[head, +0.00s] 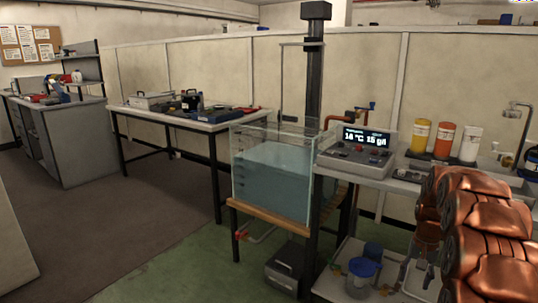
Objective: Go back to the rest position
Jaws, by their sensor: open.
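A clear glass tank (272,185) partly filled with water stands on a wooden-topped stand in the middle. No sealed cylinder can be made out.
A grey control box (355,155) with a lit display sits right of the tank. Yellow (420,136), orange (444,140) and white (470,144) bottles stand beside it. A worktable (190,122) stands behind left. A blue-lidded container (362,278) sits low. The left floor is clear.

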